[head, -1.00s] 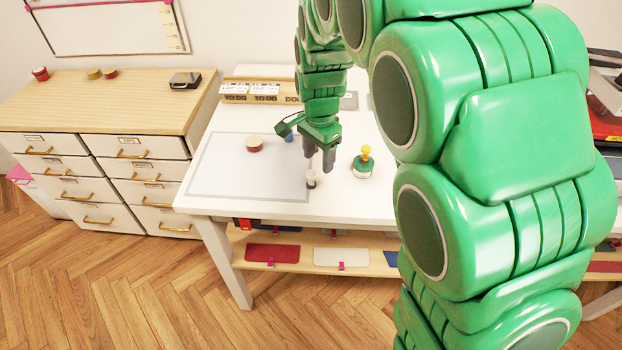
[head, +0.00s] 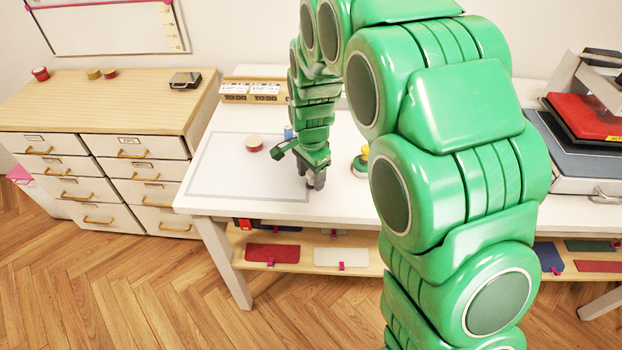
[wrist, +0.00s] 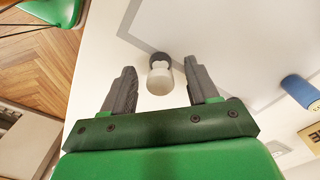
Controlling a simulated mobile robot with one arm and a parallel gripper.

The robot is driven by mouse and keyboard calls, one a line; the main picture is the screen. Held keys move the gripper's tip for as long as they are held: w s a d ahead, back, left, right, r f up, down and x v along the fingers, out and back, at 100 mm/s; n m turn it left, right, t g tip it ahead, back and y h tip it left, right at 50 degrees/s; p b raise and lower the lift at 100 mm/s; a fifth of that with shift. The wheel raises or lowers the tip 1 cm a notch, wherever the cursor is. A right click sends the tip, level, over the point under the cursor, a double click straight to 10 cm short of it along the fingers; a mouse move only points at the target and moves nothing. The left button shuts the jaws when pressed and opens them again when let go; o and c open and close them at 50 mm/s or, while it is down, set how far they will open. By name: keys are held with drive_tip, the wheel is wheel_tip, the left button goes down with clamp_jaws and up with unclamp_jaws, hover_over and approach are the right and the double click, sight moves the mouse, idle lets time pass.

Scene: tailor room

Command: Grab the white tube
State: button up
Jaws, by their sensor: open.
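The white tube (wrist: 160,80) stands on the white table in the wrist view, with a dark part at its far side. My gripper is open and holds nothing. In the head view my gripper (head: 315,184) is low over the front part of the table (head: 345,205), and the fingers hide the tube there.
A red-rimmed roll (head: 254,144) lies on the pale mat (head: 225,175) left of my gripper. A blue spool (wrist: 300,90) stands to the right in the wrist view. A yellow-topped item (head: 361,160) stands close right of my gripper, partly hidden by my arm.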

drive_tip(key=shift+f, duration=0.4)
drive_tip(key=shift+c, duration=0.3)
clamp_jaws()
drive_tip(key=shift+r, duration=0.45)
wheel_tip(320, 180, up, 2)
drive_tip(key=shift+r, duration=0.25)
drive_tip(key=s+d+r, duration=0.2)
drive_tip(key=s+r, duration=0.3)
drive_tip(key=s, duration=0.1)
drive_tip(key=s+d+r, duration=0.2)
drive_tip(key=s+r, duration=0.2)
drive_tip(key=s, duration=0.3)
drive_tip(key=shift+d+r, duration=0.3)
drive_tip(key=shift+r, duration=0.05)
